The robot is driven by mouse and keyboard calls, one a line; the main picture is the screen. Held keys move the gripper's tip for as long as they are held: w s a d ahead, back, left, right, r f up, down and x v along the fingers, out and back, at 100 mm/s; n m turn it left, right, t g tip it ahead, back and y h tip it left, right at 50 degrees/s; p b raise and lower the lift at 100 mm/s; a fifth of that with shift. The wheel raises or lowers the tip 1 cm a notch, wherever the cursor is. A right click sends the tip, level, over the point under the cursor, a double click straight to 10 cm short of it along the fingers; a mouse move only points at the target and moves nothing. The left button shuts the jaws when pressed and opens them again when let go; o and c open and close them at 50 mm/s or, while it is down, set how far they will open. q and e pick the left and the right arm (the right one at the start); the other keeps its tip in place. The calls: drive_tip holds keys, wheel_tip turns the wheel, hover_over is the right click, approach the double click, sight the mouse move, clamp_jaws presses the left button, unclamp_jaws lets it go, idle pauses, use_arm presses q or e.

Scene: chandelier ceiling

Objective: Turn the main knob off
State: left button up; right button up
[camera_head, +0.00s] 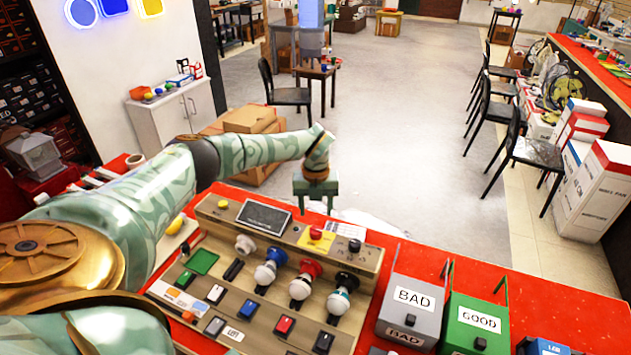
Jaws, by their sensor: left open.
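A beige test console (215,232) with bulbs and switches sits on the red table. A small black knob (354,245) stands on a pale plate at the console's back right. A red button (316,232) on a yellow plate is to its left. The labels are too small to read, so I cannot tell for certain which is the main knob. My left gripper (316,206), pale green, is open and empty, pointing down above the console's back edge. It appears apart from the red button and black knob, up and left of the black knob. My right gripper is not in view.
A grey BAD box (412,311) and a green GOOD box (476,324) stand right of the console. Several bulbs stand in coloured sockets, including a red one (311,268), in front of the knob. A dark screen (264,218) is at the back left. Red table (450,258) is bare behind the boxes.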

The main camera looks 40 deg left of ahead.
use_arm(q)
wheel_tip(320, 180, up, 8)
drive_tip(key=shift+r, duration=0.15)
idle(0.6)
